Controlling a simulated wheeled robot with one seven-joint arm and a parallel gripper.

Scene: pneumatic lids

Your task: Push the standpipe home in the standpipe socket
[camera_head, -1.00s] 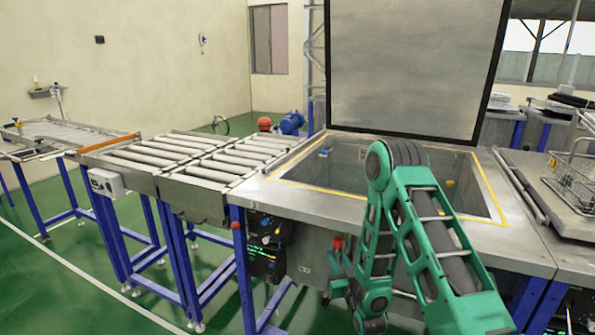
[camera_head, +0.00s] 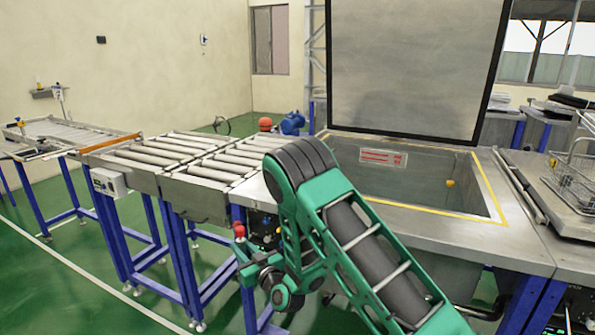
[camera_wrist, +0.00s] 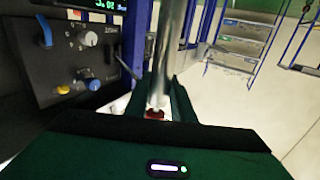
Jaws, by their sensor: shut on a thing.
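The standpipe, a shiny metal tube (camera_wrist: 163,60), runs between the fingers of my gripper (camera_wrist: 156,92) in the wrist view, with a red part (camera_wrist: 154,113) at its near end. My gripper is shut on the tube. In the head view my gripper (camera_head: 246,268) is low in front of the bench, near a blue leg, and a red tip (camera_head: 239,230) shows just above it. The tube's far end leaves the top of the wrist view. I cannot make out the standpipe socket in either view.
A control panel with knobs (camera_wrist: 80,45) stands close left of the tube in the wrist view. The tank (camera_head: 400,185) has its lid (camera_head: 410,70) raised. A roller conveyor (camera_head: 170,155) stands left. Green floor (camera_head: 80,285) is clear at front left.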

